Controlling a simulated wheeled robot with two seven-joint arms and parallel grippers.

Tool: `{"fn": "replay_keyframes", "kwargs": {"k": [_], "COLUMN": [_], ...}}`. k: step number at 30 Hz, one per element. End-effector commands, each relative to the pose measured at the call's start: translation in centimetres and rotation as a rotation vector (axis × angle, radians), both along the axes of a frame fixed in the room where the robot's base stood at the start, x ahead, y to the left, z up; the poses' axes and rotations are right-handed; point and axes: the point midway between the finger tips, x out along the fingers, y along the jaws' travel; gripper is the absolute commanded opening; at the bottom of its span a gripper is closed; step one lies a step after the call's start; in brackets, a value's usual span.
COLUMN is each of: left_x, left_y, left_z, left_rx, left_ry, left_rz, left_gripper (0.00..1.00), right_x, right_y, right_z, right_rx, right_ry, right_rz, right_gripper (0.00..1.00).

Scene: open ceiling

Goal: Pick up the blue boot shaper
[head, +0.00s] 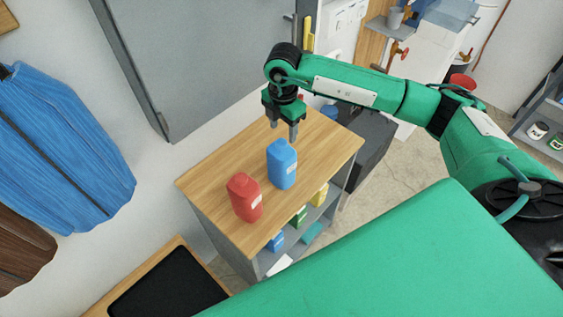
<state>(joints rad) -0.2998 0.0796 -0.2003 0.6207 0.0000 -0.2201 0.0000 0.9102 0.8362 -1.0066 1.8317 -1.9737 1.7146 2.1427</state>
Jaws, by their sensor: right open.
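My right gripper (284,131) points down above the top, just behind the blue object in the picture. Its fingers are apart with nothing visible between them. Whether a finger touches the blue object cannot be told. My left gripper is not in view.
A similar red bottle (244,197) stands close to the left of the blue one. Several small coloured items sit on the shelves below. A dark cabinet (372,140) adjoins the unit on the right. Blue clothing (60,150) hangs at the left, and a grey door (205,60) stands behind.

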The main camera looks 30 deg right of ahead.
Motion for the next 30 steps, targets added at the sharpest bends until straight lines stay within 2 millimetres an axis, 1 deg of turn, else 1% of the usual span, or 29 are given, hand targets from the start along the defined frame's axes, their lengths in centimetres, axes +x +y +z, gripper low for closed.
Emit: {"fn": "replay_keyframes", "kwargs": {"k": [5, 8, 13, 15, 18, 21, 26, 29, 30], "left_x": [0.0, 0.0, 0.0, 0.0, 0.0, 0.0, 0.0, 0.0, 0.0], "left_y": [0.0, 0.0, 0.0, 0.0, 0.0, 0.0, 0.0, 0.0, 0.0], "left_z": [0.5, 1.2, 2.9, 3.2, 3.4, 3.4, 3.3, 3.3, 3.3], "left_rx": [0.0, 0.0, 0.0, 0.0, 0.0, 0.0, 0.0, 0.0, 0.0], "left_ry": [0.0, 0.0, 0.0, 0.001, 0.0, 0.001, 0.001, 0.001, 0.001], "left_rz": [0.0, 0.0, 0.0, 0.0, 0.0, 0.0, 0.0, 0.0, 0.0], "left_gripper": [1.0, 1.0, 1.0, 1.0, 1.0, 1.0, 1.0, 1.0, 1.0], "right_x": [0.0, 0.0, 0.1, 0.1, 0.1, 0.2, 0.2, 0.2, 0.2], "right_y": [0.1, 0.1, 0.3, 0.4, 0.4, 0.4, 0.4, 0.4, 0.4], "right_z": [-1.1, -1.7, -3.7, -4.8, -5.8, -6.2, -6.3, -6.3, -6.3], "right_rx": [0.001, 0.0, -0.001, 0.001, 0.001, 0.001, 0.001, 0.001, 0.001], "right_ry": [0.0, 0.002, 0.003, 0.004, 0.001, -0.001, -0.001, -0.001, -0.001], "right_rz": [0.002, 0.002, 0.001, 0.001, 0.002, 0.003, 0.003, 0.002, 0.002], "right_gripper": [0.55, 0.55, 0.55, 0.55, 0.55, 0.55, 0.55, 0.37, 0.29]}}
